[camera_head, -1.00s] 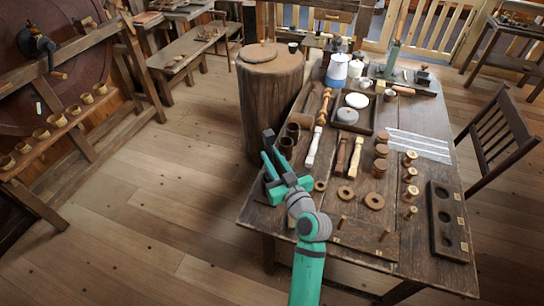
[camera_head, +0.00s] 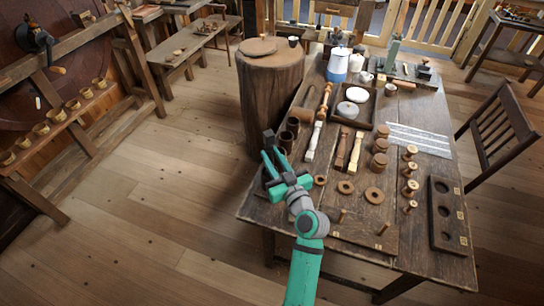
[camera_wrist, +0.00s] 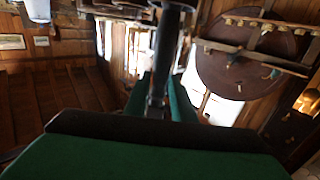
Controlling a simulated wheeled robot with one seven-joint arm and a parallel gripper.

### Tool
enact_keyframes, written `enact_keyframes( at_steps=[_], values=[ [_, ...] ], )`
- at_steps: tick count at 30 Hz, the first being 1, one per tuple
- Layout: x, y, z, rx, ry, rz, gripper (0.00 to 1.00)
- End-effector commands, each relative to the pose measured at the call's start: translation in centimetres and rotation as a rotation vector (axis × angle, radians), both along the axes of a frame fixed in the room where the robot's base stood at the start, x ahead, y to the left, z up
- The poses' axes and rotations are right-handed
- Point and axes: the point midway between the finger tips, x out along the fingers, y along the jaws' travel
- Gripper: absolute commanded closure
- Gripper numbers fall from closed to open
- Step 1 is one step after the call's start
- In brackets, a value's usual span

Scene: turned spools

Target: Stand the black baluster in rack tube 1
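My gripper (camera_head: 268,153) is at the left edge of the table, its green fingers closed around a dark, slender piece that looks like the black baluster (camera_head: 268,137). In the wrist view the black baluster (camera_wrist: 158,65) runs upright between the green fingers, with a wider collar near the top edge; its far end is hidden. I cannot read any tube number.
Wooden rings (camera_head: 374,195), spools (camera_head: 410,169) and a dark block with holes (camera_head: 445,214) are further right. A large stump (camera_head: 270,95) stands behind my gripper. The floor to the left is clear.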

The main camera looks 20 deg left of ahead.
Motion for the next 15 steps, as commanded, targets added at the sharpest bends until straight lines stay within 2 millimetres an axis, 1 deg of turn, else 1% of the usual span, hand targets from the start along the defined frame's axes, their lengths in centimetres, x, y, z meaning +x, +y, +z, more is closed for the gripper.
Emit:
enact_keyframes(
  at_steps=[1, 2, 11, 15],
  values=[
    [0.00, -0.01, 0.03, 0.000, 0.000, 0.000, 0.64],
    [0.00, -0.01, 0.03, 0.000, 0.000, 0.000, 0.57],
    [-0.03, -0.04, 0.00, 0.000, 0.000, 0.000, 0.57],
    [-0.53, -0.58, 0.06, 0.002, -0.001, -0.002, 0.57]
  ],
)
